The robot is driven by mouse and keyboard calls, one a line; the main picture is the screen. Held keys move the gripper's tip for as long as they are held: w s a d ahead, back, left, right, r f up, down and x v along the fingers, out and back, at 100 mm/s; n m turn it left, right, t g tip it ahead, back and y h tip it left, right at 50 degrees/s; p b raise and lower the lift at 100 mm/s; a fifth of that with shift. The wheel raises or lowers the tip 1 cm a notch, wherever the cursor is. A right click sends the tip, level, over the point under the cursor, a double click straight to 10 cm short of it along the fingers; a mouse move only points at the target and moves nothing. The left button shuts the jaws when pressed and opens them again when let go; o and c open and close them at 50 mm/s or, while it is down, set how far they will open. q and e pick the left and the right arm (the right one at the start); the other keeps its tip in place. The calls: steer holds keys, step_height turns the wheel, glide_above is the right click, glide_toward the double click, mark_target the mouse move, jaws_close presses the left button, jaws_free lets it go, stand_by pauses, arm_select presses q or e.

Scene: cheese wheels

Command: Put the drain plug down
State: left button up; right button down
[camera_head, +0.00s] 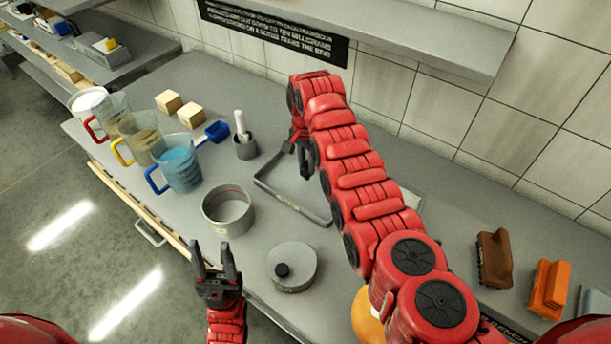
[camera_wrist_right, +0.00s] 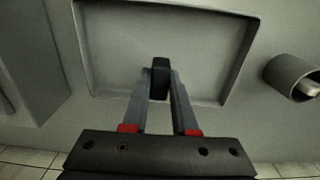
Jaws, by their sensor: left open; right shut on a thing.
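My right gripper (camera_head: 301,150) reaches to the far side of the counter, over the shallow grey square tray (camera_head: 292,204). In the right wrist view its fingers (camera_wrist_right: 160,88) are shut on a small black piece, which I take to be the drain plug (camera_wrist_right: 160,70). The tray's raised rim (camera_wrist_right: 88,50) frames it there. I cannot tell whether the plug touches the tray floor. My left gripper (camera_head: 217,268) is open and empty near the counter's front edge.
A grey ring mould (camera_head: 228,212) and a round lidded piece with a black knob (camera_head: 292,268) stand near the tray. A mortar with pestle (camera_head: 245,147), jugs (camera_head: 180,165) and pale blocks (camera_head: 190,115) are left. Brushes (camera_head: 495,257) lie right. A shelf (camera_head: 430,25) overhangs behind.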

mark_target(305, 172)
steer(key=b, duration=0.3)
steer(key=shift+w+a+f, duration=0.2)
steer(key=shift+w+f, duration=0.1)
steer(key=shift+f, duration=0.1)
steer(key=shift+s+f+p, duration=0.15)
steer(key=shift+p, duration=0.75)
steer(key=shift+f, duration=0.7)
steer(key=shift+f+b, duration=0.3)
steer(key=shift+f, duration=0.15)
steer(key=shift+f, duration=0.1)
steer(key=shift+f, duration=0.1)
steer(key=c, duration=0.7)
jaws_free()
